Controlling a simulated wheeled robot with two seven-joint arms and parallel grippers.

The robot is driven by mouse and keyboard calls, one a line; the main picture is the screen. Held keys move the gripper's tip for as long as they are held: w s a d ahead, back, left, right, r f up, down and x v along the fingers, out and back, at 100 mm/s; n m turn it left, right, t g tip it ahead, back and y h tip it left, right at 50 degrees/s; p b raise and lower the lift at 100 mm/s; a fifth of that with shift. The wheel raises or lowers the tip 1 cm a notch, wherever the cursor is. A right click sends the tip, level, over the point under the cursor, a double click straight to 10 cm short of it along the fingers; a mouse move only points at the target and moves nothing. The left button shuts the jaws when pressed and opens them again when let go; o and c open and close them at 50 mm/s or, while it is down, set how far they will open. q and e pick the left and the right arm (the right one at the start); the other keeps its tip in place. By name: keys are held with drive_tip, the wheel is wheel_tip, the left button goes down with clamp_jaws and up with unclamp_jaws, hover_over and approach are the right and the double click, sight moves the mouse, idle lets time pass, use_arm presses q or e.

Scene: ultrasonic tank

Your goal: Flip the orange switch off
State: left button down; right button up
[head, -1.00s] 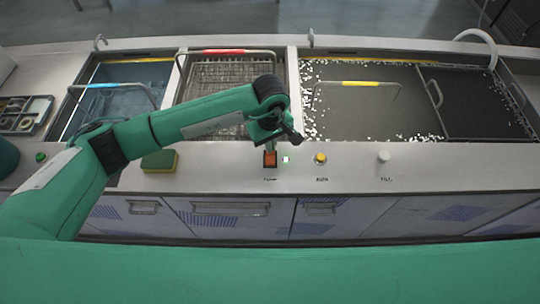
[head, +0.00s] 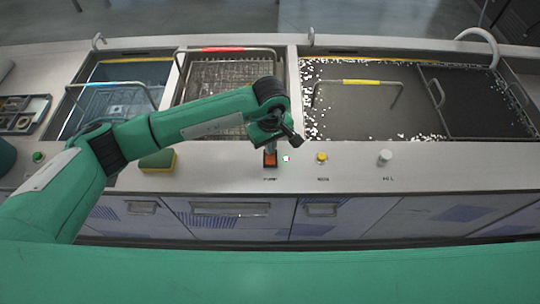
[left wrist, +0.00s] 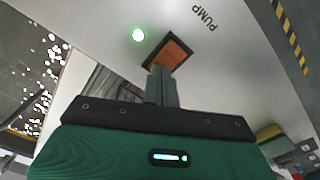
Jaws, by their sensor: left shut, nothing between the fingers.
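The orange switch (head: 270,160) sits on the front panel of the counter, above the label PUMP. It also shows in the left wrist view (left wrist: 174,50), partly hidden by the fingers. My right gripper is not in view.
A yellow knob (head: 321,158) and a pale knob (head: 384,157) stand to the right on the panel. A sponge (head: 158,161) lies to the left. Behind are a red-handled basket (head: 223,50) and a tank with white specks (head: 375,115). The panel between the knobs is clear.

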use_arm(q)
drive_tip(key=shift+f, duration=0.2)
drive_tip(key=shift+r+p, duration=0.35)
drive_tip(key=shift+r, duration=3.2)
